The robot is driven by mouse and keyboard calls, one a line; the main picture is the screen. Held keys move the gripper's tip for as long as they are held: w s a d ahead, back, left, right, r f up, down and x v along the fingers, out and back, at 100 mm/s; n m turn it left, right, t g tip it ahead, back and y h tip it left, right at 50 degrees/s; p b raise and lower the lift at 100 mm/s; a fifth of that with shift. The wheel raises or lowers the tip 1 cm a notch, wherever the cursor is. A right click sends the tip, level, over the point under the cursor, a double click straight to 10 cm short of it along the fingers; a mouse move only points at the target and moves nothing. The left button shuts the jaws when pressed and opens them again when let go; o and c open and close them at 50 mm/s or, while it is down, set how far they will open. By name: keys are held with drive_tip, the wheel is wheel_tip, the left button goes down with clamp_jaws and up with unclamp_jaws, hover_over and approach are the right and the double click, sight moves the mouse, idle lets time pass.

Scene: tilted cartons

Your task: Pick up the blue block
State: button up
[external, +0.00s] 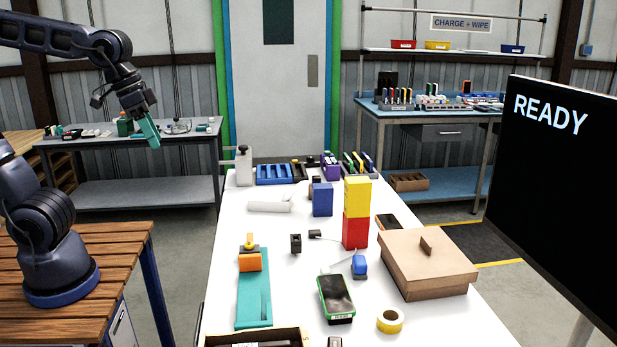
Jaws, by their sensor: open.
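A blue block (322,200) stands upright toward the back middle of the white table, with a small dark and tan item partly hidden behind it. A yellow block (357,196) sits on a red block (355,233) just to its right and nearer the camera. My gripper (150,136), with teal fingers, is raised at the upper left, well away from the blue block. It is open and looks empty, though the gap between its fingers is hard to make out.
A brown lidded box (425,268) stands at the right of the table. A teal stand with an orange part (253,290), a green-edged phone-like device (336,296) and yellow tape (390,320) lie nearer. A blue tray (273,174) and racks line the back. A READY screen (555,180) stands right.

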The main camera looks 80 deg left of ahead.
drive_tip(key=w+n+g, duration=0.1)
drive_tip(key=w+n, duration=0.2)
drive_tip(key=w, duration=1)
drive_tip(key=n+g, duration=0.3)
drive_tip(key=n, duration=0.8)
hover_over(360, 259)
wheel_tip(360, 259, down, 26)
drive_tip(key=f, duration=0.4)
drive_tip(key=shift+w+a+f, duration=0.2)
drive_tip(key=shift+w+f, duration=0.05)
drive_tip(key=shift+f, duration=0.15)
drive_tip(key=shift+s+d+f, duration=0.15)
drive_tip(key=shift+f, duration=1.3)
drive_tip(key=shift+s+d+f, duration=0.1)
drive_tip(key=shift+d+f, duration=0.05)
drive_tip(key=shift+f, duration=1.25)
drive_tip(key=c, duration=1.1)
